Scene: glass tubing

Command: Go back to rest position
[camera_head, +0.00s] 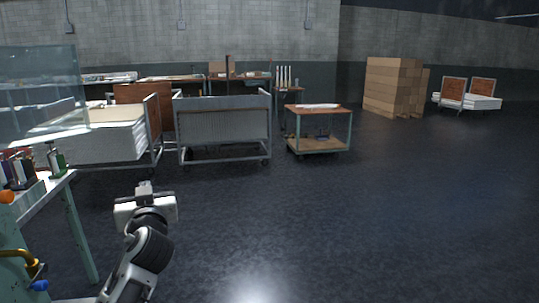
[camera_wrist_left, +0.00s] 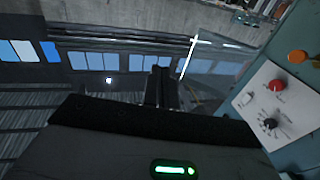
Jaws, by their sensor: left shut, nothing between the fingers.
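My left gripper (camera_head: 145,188) shows in the head view at lower left, on my grey and black arm that comes up from the bottom edge. It is shut and empty, held over open floor to the right of a workbench. In the left wrist view its dark fingers (camera_wrist_left: 161,88) are together with nothing between them. My right gripper is in neither view.
A green-legged workbench (camera_head: 73,225) with bottles (camera_head: 56,160) stands at the left edge, close to my left arm. A control panel (camera_wrist_left: 268,105) with knobs shows in the wrist view. Carts (camera_head: 222,125) and stacked boxes (camera_head: 393,87) stand farther back. The floor (camera_head: 370,220) at right is clear.

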